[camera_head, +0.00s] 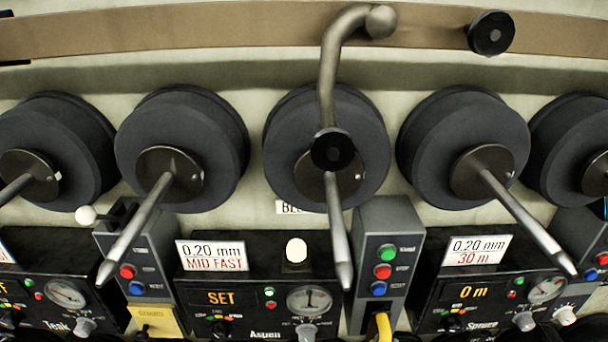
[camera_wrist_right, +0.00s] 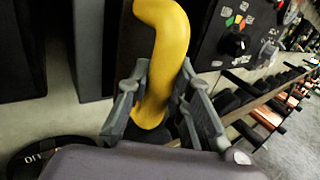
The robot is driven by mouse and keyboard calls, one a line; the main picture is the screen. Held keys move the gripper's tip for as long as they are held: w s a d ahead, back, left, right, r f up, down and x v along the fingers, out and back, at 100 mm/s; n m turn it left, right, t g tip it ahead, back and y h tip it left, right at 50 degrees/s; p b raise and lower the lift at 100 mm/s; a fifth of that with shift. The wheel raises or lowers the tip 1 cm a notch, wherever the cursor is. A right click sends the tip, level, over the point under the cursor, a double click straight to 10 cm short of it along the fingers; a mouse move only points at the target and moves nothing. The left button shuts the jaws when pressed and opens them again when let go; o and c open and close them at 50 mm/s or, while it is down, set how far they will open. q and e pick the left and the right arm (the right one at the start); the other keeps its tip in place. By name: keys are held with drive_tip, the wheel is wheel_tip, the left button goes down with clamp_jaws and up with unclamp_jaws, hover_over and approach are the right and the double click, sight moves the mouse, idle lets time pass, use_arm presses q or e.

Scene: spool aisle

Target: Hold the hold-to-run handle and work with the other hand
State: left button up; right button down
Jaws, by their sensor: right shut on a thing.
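The yellow hold-to-run handle (camera_wrist_right: 165,65) shows large in the right wrist view, a thick curved bar. My right gripper (camera_wrist_right: 165,105) is shut on it, with a grey finger on each side of the bar. In the head view only the top of the yellow handle (camera_head: 383,326) shows at the bottom edge, below a grey button box (camera_head: 388,245). My left gripper is in neither view.
Several dark round spool flanges (camera_head: 325,120) with long pointed spindles (camera_head: 338,235) line the wall and jut forward. A bent grey arm (camera_head: 328,75) hangs before the middle one. Neighbouring panels (camera_head: 490,295) stand either side. A yellow tag (camera_head: 158,320) is at lower left.

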drive_tip(key=shift+w, duration=1.05)
drive_tip(key=c, duration=1.3)
unclamp_jaws()
drive_tip(key=shift+c, duration=0.2)
